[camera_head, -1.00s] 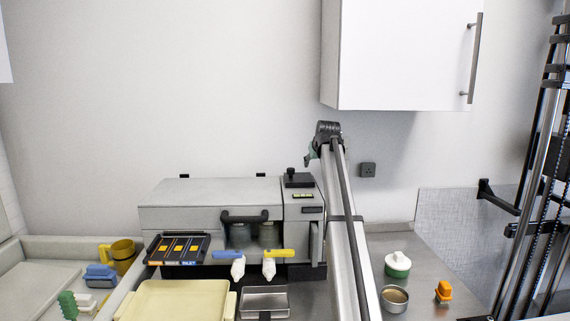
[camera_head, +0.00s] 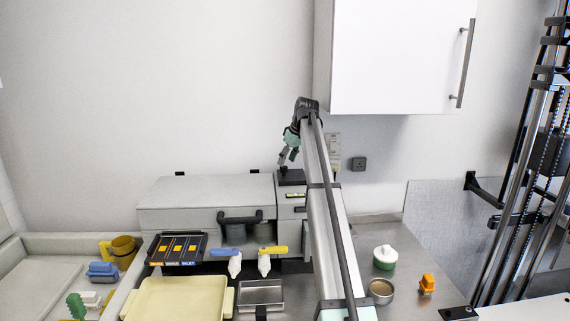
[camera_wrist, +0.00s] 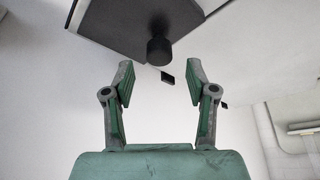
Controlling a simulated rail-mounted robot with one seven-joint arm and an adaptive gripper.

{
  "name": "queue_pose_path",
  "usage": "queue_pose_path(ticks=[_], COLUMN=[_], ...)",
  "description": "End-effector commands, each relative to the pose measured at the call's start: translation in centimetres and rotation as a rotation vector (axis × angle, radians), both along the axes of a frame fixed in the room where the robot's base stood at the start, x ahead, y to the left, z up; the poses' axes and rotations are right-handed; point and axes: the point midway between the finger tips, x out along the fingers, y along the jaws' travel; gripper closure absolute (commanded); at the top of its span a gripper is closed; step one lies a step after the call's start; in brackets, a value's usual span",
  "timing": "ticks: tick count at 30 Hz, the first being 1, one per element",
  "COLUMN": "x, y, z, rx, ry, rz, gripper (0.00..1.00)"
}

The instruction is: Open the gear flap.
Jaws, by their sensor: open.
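A grey machine (camera_head: 205,191) stands against the back wall. A black plate with an upright black knob, seemingly the gear flap (camera_head: 291,178), lies shut on top of its narrow right section. In the wrist view the dark plate (camera_wrist: 128,22) is at the top and its round knob (camera_wrist: 158,50) points toward the gap between my fingers. My gripper (camera_head: 285,160) is just above the plate in the head view. In the wrist view my gripper (camera_wrist: 160,75) is open and empty, with the knob near fingertip level between the fingers; whether it touches is unclear.
A white wall cabinet (camera_head: 395,55) hangs at the upper right, close to my arm. A cream tray (camera_head: 178,300), a metal pan (camera_head: 261,294) and two bottles stand in front. A green-white pot (camera_head: 385,258), round tin (camera_head: 380,291) and orange item (camera_head: 427,284) stand right.

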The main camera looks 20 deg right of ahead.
Motion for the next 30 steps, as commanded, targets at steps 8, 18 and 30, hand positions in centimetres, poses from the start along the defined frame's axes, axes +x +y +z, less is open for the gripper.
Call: queue_pose_path(ticks=[8, 18, 30], x=[1.1, 1.3, 1.3], y=[0.6, 0.6, 0.5], z=[-2.8, -3.5, -3.4], rx=[0.0, -0.001, -0.001], ry=[0.0, -0.002, -0.002], rz=[-0.001, -0.002, -0.002], gripper=[0.43, 0.43, 1.0])
